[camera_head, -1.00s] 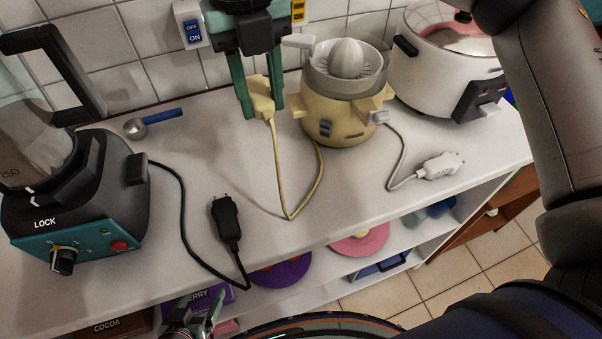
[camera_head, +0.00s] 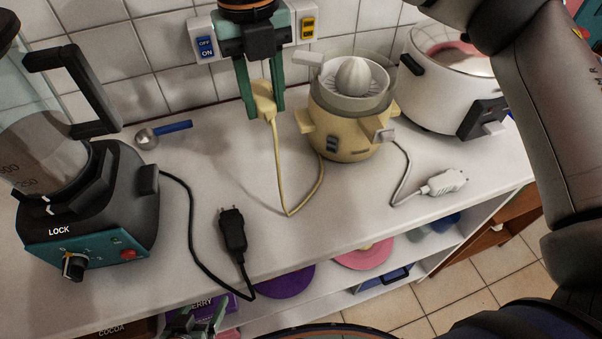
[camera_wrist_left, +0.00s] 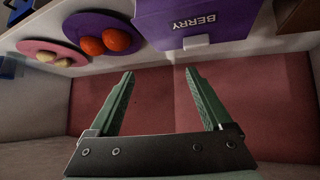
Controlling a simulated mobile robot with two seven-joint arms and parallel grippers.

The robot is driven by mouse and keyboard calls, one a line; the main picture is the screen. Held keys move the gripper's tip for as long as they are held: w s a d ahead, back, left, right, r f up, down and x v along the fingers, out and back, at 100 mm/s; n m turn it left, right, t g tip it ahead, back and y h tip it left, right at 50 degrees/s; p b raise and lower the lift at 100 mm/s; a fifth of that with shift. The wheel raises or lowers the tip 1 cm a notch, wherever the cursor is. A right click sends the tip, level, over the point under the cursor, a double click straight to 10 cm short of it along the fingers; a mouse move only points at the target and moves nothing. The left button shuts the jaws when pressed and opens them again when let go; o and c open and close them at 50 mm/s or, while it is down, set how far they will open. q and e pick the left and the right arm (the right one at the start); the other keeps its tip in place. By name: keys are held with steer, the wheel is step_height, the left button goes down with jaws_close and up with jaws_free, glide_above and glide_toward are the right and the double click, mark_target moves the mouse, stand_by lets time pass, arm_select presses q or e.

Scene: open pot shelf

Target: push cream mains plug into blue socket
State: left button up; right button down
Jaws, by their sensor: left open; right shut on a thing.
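The cream plug (camera_head: 264,106) is in my right gripper (camera_head: 262,110), which is shut on it. The gripper points down above the counter, in front of the wall. The plug's cream cord loops down to the cream juicer (camera_head: 345,120). The socket with the blue ON/OFF switch (camera_head: 205,47) is on the tiled wall, up and left of the plug; my right gripper covers part of the socket panel, and its holes are not clear. The plug looks apart from the wall. My left gripper (camera_head: 203,312) is open and empty at the counter's front edge; it also shows in the left wrist view (camera_wrist_left: 159,80).
A yellow switch (camera_head: 308,28) is right of the blue one. A black plug (camera_head: 232,232) and a white plug (camera_head: 445,182) lie on the counter. A blender (camera_head: 90,210) stands left, a white cooker (camera_head: 450,85) right, and a blue-handled scoop (camera_head: 165,133) at the back.

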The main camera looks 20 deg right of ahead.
mark_target(255, 81)
steer(key=shift+w+p, duration=0.55)
steer(key=shift+w, duration=0.5)
steer(key=shift+w+a+p, duration=0.1)
steer(key=shift+w+p, duration=0.6)
steer(key=shift+w, duration=0.45)
steer(key=shift+w+p, duration=0.7)
steer(key=shift+w, duration=0.3)
arm_select(q)
steer(key=s+a+r+p, duration=0.1)
steer(key=a+r+p, duration=0.2)
steer(key=r+p, duration=0.2)
steer(key=shift+r+n+t+y, duration=0.3)
steer(key=shift+r+y, duration=0.1)
steer(key=shift+r, duration=0.5)
arm_select(e)
steer(key=w, duration=0.6)
steer(key=shift+a, duration=0.2)
